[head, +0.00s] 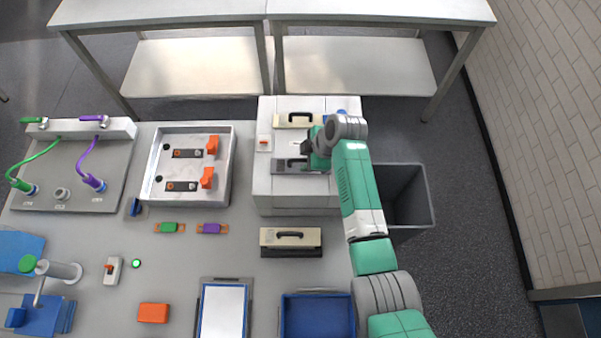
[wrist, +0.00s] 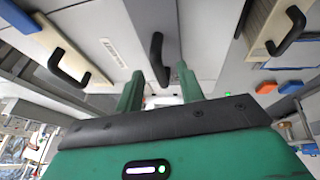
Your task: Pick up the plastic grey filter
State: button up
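A grey filter panel (head: 318,168) with a dark handle lies on top of the white cabinet (head: 270,190) in the head view. In the wrist view its black handle (wrist: 157,58) stands just beyond my fingertips, near the middle. My gripper (head: 306,149) is over the cabinet top beside this handle. In the wrist view my gripper (wrist: 159,80) shows two green fingers spread apart with nothing held between them. My arm and gripper hide the right part of the cabinet top.
A beige-framed filter (head: 275,121) sits farther back on the cabinet. Another beige-framed filter (head: 270,238) lies on the table in front. A white tray (head: 228,160) stands left of the cabinet, and a dark open bin (head: 424,185) stands right of it.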

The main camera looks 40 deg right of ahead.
grip_shut()
jog(key=shift+r, duration=0.1)
dwell(0.3)
